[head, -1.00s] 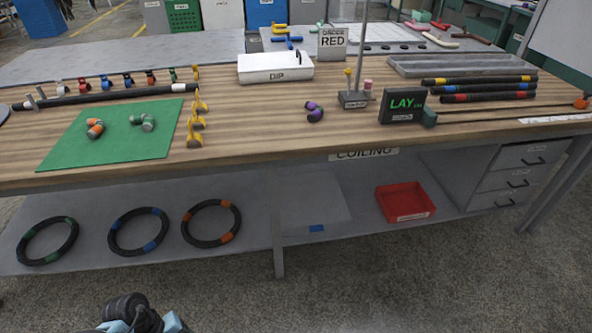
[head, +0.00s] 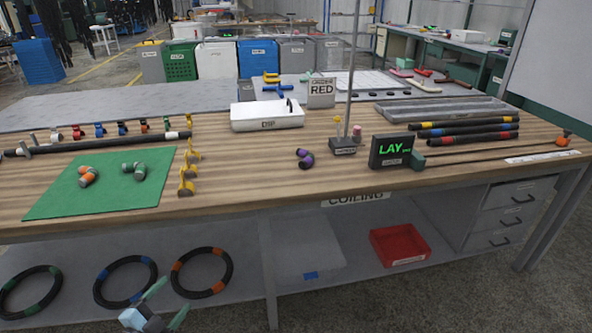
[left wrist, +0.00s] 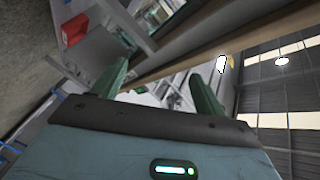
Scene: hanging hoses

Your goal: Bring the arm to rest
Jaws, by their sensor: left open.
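My left gripper (head: 163,306) shows at the bottom of the head view, in front of the bench's lower shelf, with its two fingers spread and nothing between them. In the left wrist view the same open fingers (left wrist: 165,90) point toward the bench, which looks strongly tilted there. The gripper is apart from the workbench (head: 330,185), near the coiled hoses on the lower shelf in the picture. Whether it touches any of them I cannot tell, but no hose is held. My right gripper is not in view.
The lower shelf holds green-, blue- (head: 125,259) and orange-banded coils (head: 231,268) and a red bin (head: 399,245). On top are a green mat (head: 60,201), a white DIP box (head: 267,115), a LAY display (head: 391,150) and banded hoses (head: 465,131). Floor in front is clear.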

